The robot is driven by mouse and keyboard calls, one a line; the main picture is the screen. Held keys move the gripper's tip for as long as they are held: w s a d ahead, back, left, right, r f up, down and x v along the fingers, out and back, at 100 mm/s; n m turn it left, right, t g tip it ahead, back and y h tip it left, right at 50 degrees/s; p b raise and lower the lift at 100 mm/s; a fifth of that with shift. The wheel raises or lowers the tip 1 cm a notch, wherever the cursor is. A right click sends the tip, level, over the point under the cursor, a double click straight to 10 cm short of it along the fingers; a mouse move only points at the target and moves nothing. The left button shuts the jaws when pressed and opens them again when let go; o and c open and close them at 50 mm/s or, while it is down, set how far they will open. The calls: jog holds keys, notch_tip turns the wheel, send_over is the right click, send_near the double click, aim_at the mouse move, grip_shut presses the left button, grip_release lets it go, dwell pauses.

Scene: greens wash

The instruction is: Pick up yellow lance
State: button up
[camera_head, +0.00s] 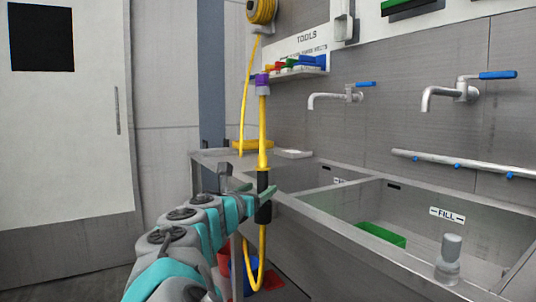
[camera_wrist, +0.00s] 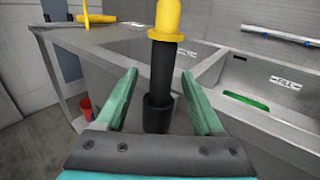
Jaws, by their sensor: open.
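The yellow lance (camera_head: 263,140) stands upright in front of the sink's left end. It has a purple tip (camera_head: 262,84), a yellow shaft and a black grip (camera_head: 263,205), with yellow hose curving below. In the wrist view the lance's black grip (camera_wrist: 160,80) stands between the two teal fingers, with the yellow part above it. My gripper (camera_wrist: 158,88) is open, one finger on each side of the grip. In the head view my gripper (camera_head: 247,186) is at the height of the black grip. I cannot tell whether either finger touches it.
A steel double sink (camera_head: 340,215) lies to the right, with a green object (camera_head: 380,235) in the basin. Blue-handled taps (camera_head: 455,90) project from the wall. A hose reel (camera_head: 262,11) hangs above. A red bucket (camera_head: 224,258) stands below the counter. Floor at left is clear.

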jog(key=x, duration=0.5)
jog(key=shift+w+d+r, duration=0.2)
jog(key=shift+w+r, duration=0.05)
jog(key=shift+c, duration=0.2)
jog(key=c, duration=0.9)
jog(key=shift+o, duration=0.2)
jog(key=shift+r, duration=0.1)
